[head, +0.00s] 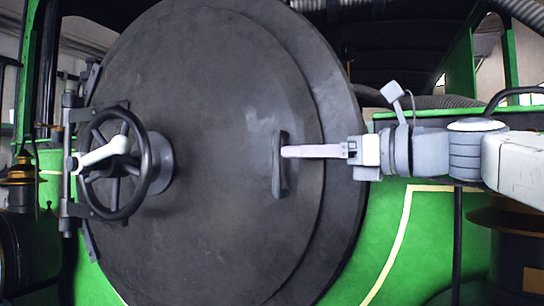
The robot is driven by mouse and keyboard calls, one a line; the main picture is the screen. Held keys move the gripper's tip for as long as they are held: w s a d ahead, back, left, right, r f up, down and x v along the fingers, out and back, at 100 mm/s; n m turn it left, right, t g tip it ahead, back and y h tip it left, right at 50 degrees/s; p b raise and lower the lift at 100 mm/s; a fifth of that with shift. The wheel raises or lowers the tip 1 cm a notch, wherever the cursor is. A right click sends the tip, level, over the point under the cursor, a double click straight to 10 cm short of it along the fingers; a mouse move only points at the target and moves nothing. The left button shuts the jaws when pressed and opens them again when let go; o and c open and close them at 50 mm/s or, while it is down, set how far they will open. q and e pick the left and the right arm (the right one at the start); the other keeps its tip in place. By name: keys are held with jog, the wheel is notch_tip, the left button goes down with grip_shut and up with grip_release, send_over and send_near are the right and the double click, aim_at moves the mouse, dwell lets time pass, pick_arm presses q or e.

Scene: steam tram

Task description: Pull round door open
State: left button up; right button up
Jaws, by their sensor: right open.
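The round door (225,235) is a large dark grey disc that fills the middle of the head view. It looks closed or nearly closed against the green tram front. A dark upright handle (278,185) sits on its right part. My right gripper (285,152) comes in from the right, with its pale finger reaching to the handle. It is open; whether a finger is behind the handle or touches it, I cannot tell. A black handwheel (118,207) with a white lever (105,153) is on the door's left part. My left gripper is not in view.
Hinge hardware (68,165) runs along the door's left edge. The green tram body (395,215) with a cream stripe lies right of the door. A brass-topped lamp (20,175) stands at the far left, and a dark hose (440,101) passes behind my right arm.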

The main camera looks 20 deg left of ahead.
aim_at(263, 154)
jog(key=p+x, duration=0.3)
jog(key=x, duration=0.6)
jog(key=shift+d, duration=0.1)
grip_shut()
dwell(1.1)
